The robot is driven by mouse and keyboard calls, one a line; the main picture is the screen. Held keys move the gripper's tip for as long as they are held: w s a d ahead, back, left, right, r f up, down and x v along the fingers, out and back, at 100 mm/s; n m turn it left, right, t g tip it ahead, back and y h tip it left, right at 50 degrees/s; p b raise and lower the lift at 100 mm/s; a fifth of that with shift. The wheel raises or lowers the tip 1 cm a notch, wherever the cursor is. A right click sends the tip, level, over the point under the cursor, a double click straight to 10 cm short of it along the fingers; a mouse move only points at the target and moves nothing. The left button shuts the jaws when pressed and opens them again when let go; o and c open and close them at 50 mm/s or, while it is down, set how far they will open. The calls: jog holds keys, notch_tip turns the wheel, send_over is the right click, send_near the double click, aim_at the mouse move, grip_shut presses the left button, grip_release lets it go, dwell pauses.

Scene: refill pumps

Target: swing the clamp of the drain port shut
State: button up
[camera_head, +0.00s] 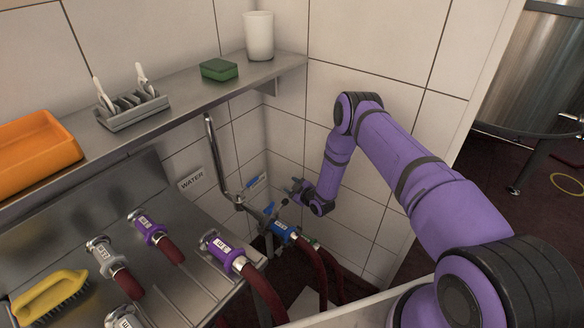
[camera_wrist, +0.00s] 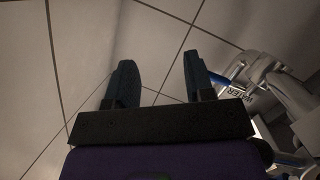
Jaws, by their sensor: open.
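My gripper (camera_head: 293,188) is open and empty beside the wall pipework, near the tiled corner. In the wrist view, its two dark fingers (camera_wrist: 160,80) stand apart with only wall tiles between them. A steel port fitting with a clamp (camera_head: 265,213) sits at the foot of the bent steel pipe (camera_head: 216,160), just left of and below my gripper. A blue hose coupling (camera_head: 284,231) joins it. In the wrist view, metal fittings (camera_wrist: 285,92) show right of the fingers, apart from them. I cannot tell which fitting is the drain port or how far its clamp stands open.
A blue-handled part (camera_head: 256,181) sits above the fitting. Hoses with purple couplings (camera_head: 226,252) lie on the steel bench at left. A shelf above holds an orange tray (camera_head: 35,155), a rack (camera_head: 133,110), a green sponge (camera_head: 219,70) and a white cup (camera_head: 259,36). A yellow brush (camera_head: 48,297) lies front left.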

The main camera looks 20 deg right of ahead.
jog(key=w+r, duration=0.3)
jog(key=r, duration=0.4)
jog(key=shift+d+r+g+h, duration=0.2)
jog(key=shift+r+g+h, duration=0.1)
jog(key=shift+r+g, duration=0.1)
